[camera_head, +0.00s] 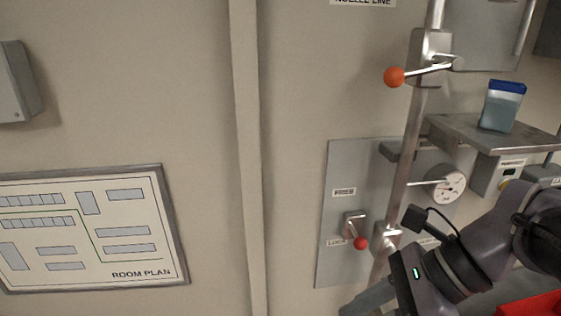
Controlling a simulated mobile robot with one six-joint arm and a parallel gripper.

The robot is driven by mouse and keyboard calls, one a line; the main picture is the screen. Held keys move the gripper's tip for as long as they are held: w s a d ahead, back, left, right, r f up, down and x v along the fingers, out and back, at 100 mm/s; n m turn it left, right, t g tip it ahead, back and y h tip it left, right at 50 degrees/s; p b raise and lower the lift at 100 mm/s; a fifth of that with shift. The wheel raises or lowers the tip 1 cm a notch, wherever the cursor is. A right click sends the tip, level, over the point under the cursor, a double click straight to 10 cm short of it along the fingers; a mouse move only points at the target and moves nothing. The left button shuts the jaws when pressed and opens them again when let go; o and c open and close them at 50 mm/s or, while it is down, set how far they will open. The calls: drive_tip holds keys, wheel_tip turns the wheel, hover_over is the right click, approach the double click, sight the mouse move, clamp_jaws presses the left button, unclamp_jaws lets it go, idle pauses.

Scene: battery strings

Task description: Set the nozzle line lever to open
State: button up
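The nozzle line lever (394,77) is a pale metal arm with an orange-red ball on its left end. It sticks out to the left, roughly crosswise to the pipe, from a grey valve body (431,48) on the steep metal pipe (415,125). The cut-off label (363,2) at the top edge reads "NOZZLE LINE". My arm comes in from the lower right. The end of my gripper (366,303) shows only in part at the bottom edge, well below the lever and apart from it. Its fingers cannot be made out clearly.
A grey panel (340,270) holds a smaller red-ball switch (360,242) and a round gauge (448,187). A metal shelf (465,128) bears a blue-lidded container (502,106) right of the pipe. A room plan (100,232) hangs at left. The wall left of the lever is clear.

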drive_tip(key=c, duration=0.6)
drive_tip(key=w+d+r+n+h+p, duration=0.1)
drive_tip(key=r+n+p, duration=0.2)
drive_tip(key=r+p, duration=0.2)
drive_tip(key=w+d+r+n+h+p, duration=0.2)
drive_tip(key=r+n+p, duration=0.2)
drive_tip(key=r, duration=0.5)
drive_tip(key=w+d+r+n+g+h+p, duration=0.1)
drive_tip(key=w+d+r+n+p, duration=0.1)
drive_tip(key=r+p, duration=0.5)
drive_tip(key=shift+w+r+n+p, duration=0.25)
drive_tip(key=shift+r+n+p, duration=0.15)
drive_tip(key=shift+n, duration=0.4)
clamp_jaws()
wheel_tip(320, 180, up, 25)
drive_tip(key=n+t+h+p, duration=0.2)
drive_tip(key=n+h+p, duration=0.4)
drive_tip(key=n+p, duration=0.7)
hover_over(419, 69)
drive_tip(key=s+a, duration=0.4)
drive_tip(key=m, duration=0.1)
drive_tip(key=b+x, duration=0.2)
drive_tip(key=x, duration=1.2)
drive_tip(key=shift+w+d+b, duration=0.2)
drive_tip(key=shift+w+b, duration=0.2)
